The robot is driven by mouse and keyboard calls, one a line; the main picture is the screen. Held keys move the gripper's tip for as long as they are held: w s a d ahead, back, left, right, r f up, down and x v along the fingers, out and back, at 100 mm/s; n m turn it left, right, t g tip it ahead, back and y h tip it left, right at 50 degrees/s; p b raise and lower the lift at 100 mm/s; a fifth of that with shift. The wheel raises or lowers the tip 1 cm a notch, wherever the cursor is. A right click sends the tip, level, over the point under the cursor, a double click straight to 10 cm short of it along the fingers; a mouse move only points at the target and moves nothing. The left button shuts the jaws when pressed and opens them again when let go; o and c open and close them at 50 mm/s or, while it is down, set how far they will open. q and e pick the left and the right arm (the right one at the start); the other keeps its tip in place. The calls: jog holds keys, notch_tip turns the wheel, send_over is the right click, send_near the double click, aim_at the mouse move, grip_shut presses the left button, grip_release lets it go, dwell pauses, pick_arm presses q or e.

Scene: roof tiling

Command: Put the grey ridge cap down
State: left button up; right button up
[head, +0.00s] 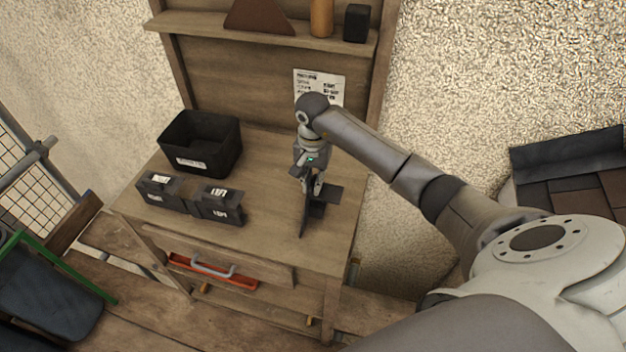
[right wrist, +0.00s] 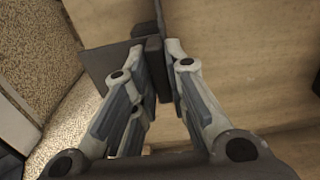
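The grey ridge cap (head: 306,215) is a dark angled piece over the right part of the wooden workbench (head: 270,235). My right gripper (head: 312,187) points down from above and is shut on it. In the right wrist view the cap (right wrist: 152,68) is clamped between the two fingertips (right wrist: 157,55), one on each side of an upright part. One face of it spreads out to the left there. The cap is close to the bench top; I cannot tell if it touches. My left gripper is not in view.
A black bin (head: 222,147) stands at the back left of the bench. Two dark labelled holders (head: 165,193) (head: 218,205) stand in front of it. A shelf (head: 275,36) is above the bench. Bare bench top lies between the holders and the cap.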

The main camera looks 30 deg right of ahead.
jog(key=o, duration=0.3)
jog(key=shift+r, duration=0.2)
jog(key=shift+w+r, duration=0.1)
jog(key=shift+r, duration=0.2)
jog(key=shift+r+b, duration=1.7)
jog(key=shift+r, duration=4)
